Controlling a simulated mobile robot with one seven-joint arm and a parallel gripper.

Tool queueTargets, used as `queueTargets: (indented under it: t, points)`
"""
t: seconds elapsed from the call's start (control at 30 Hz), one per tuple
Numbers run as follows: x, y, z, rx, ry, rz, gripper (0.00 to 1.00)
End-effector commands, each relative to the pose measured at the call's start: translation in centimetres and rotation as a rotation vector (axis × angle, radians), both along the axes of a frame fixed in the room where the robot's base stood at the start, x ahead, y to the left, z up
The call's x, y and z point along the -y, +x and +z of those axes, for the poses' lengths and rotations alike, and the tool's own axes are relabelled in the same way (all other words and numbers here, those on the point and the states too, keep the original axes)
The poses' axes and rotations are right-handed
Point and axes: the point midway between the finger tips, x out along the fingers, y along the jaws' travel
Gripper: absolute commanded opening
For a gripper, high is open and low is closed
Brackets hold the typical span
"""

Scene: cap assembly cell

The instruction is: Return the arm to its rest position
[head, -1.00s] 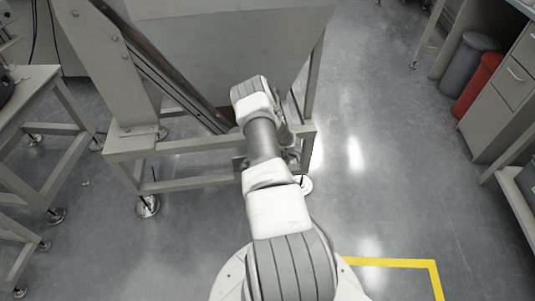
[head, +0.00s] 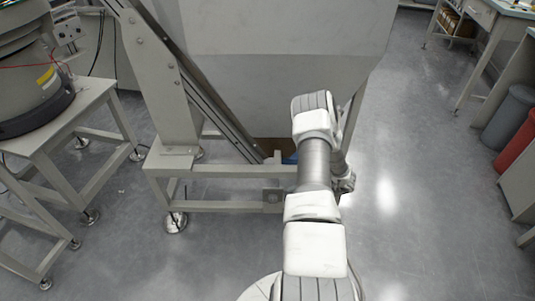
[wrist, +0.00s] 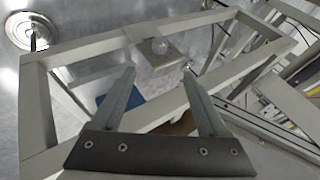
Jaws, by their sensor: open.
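My gripper (wrist: 158,70) shows in the wrist view with its two grey fingers apart and nothing between them. Beyond the fingers is the grey metal base frame (wrist: 185,100) of a machine, with a small plate carrying a round knob (wrist: 160,46) past the fingertips. In the head view my white and grey arm reaches forward in front of the same base frame (head: 225,206). The gripper itself cannot be made out there. Its distance from the frame bars is hard to judge.
A large grey hopper (head: 280,60) stands on the frame, with a sloping conveyor beside it. A table (head: 60,140) with a round feeder (head: 35,90) is at left. Grey (head: 507,118) and red (head: 518,145) bins and benches stand right. Floor between is clear.

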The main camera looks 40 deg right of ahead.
Motion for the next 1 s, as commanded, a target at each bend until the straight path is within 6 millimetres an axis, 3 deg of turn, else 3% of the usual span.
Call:
queueTargets:
  t: [0.23,0.37,0.47,0.7,1.0]
  points:
    - [-0.1,0.3,0.4,0.002,0.002,0.004,0.77]
    - [-1.1,2.1,3.2,0.011,0.020,0.028,0.77]
    - [-2.9,4.3,7.1,0.018,0.046,0.066,0.77]
    - [-9.3,8.1,17.5,0.005,0.112,0.184,0.77]
    - [-18.2,8.5,29.0,-0.045,0.129,0.343,0.77]
